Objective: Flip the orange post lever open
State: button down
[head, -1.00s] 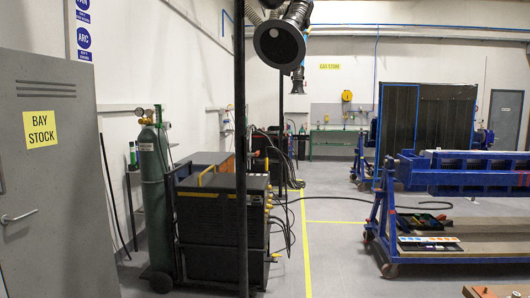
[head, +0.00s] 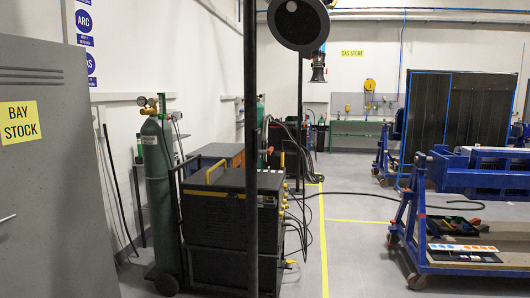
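No orange post lever can be made out in the head view. My gripper is not in view either. The view takes in a workshop bay with a grey door, a gas cylinder, a welding machine and a blue wheeled trolley.
A grey door marked BAY STOCK (head: 45,180) stands at the left. A green gas cylinder (head: 160,205) and a black welding machine (head: 218,215) stand beside a dark post (head: 251,150). A blue trolley (head: 465,268) is at the right. Floor by the yellow line (head: 323,245) is clear.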

aim_at(270, 150)
jog(key=i, duration=1.5)
jog(key=z, duration=0.7)
jog(key=i, duration=0.4)
jog(key=z, duration=0.25)
